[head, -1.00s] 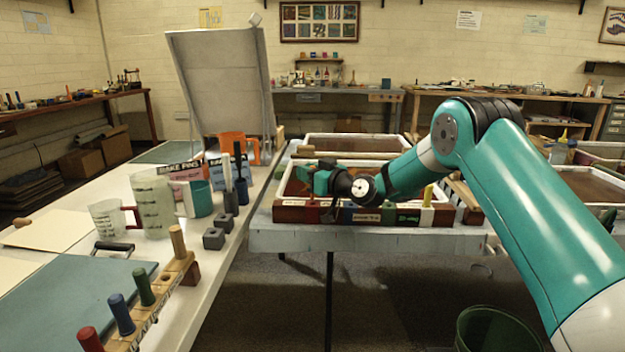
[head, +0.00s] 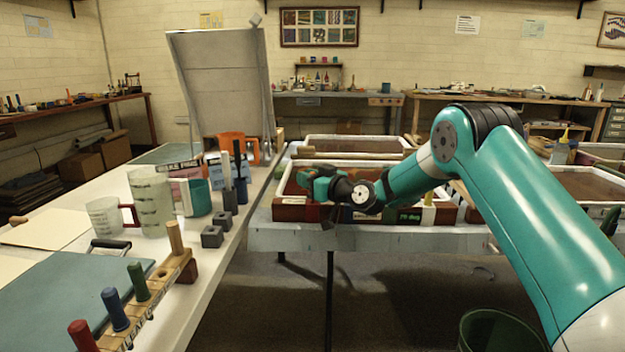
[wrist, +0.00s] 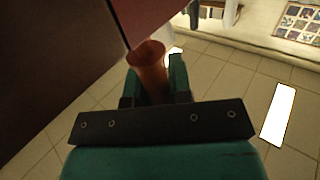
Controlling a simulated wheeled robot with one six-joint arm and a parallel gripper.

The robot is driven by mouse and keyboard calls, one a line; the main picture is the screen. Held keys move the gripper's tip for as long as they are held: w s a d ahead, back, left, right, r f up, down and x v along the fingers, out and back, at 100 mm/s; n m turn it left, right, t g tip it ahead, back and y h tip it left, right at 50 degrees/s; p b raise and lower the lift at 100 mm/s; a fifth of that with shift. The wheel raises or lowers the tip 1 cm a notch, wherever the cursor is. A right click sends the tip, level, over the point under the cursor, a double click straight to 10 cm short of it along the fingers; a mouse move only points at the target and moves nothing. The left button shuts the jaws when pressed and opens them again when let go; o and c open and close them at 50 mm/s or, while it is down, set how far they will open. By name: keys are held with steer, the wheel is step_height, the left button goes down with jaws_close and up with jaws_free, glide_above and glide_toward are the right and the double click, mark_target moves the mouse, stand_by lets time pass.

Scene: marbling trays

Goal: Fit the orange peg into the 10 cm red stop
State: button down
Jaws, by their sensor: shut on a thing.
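My gripper (wrist: 155,85) is shut on the orange peg (wrist: 150,62), which stands up between its dark fingers in the wrist view. In the head view my gripper (head: 322,184) is at the front rail of the near tray, towards its left part, and the peg cannot be made out there. A red face (wrist: 165,18) is just beyond the peg in the wrist view, close to its top end. I cannot tell whether they touch. No 10 cm mark is readable, and the stop's opening is hidden.
The near tray's front rail (head: 290,212) carries coloured labelled blocks, with a yellow peg (head: 428,195) upright at right. On the left table a wooden rack (head: 165,275) holds red, blue and green pegs. Measuring jugs (head: 152,205) stand behind it. A green bin (head: 500,330) is on the floor.

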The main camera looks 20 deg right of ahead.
steer(key=shift+f+b, duration=0.8)
steer(key=shift+f, duration=0.05)
steer(key=c, duration=1)
jaws_free()
steer(key=shift+o, duration=0.2)
steer(key=shift+d, duration=0.1)
steer(key=b+v, duration=0.2)
steer(key=v, duration=1.5)
steer(key=shift+s, duration=0.2)
